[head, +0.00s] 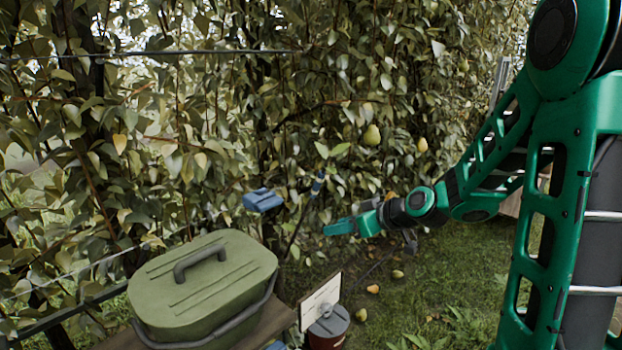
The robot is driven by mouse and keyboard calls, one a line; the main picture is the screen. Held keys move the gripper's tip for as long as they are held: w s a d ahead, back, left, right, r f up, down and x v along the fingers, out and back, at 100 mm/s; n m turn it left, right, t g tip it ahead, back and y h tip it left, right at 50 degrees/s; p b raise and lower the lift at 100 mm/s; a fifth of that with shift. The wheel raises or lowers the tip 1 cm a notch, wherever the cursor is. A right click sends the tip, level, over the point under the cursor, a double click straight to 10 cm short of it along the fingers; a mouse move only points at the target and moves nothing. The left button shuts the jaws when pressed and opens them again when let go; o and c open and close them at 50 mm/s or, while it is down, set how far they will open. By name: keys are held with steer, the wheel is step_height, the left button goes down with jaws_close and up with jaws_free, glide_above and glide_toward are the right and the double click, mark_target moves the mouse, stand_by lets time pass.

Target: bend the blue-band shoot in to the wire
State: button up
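The shoot with the blue band (317,184) stands out in front of the leafy hedge, near the middle of the head view. It leans up and to the right, with a few bright green leaves at its top. A dark wire (200,52) runs across the foliage at the upper left. The shoot is apart from this wire and well below it. My gripper (334,228) is just right of and a little below the blue band, pointing left. Its green fingers show side-on, so I cannot tell whether they are open. I see no shoot held in them.
A blue clip-like object (262,200) is left of the shoot, before the leaves. A green lidded box (205,280) stands at the lower left on a wooden board. Pears hang right; several lie on the grass.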

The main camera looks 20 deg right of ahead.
steer(key=w+d+r+m+t, duration=0.2)
steer(key=w+r+t, duration=0.45)
steer(key=w, duration=0.35)
steer(key=x, duration=1.1)
steer(key=shift+r, duration=0.2)
steer(key=shift+t, duration=0.25)
jaws_close()
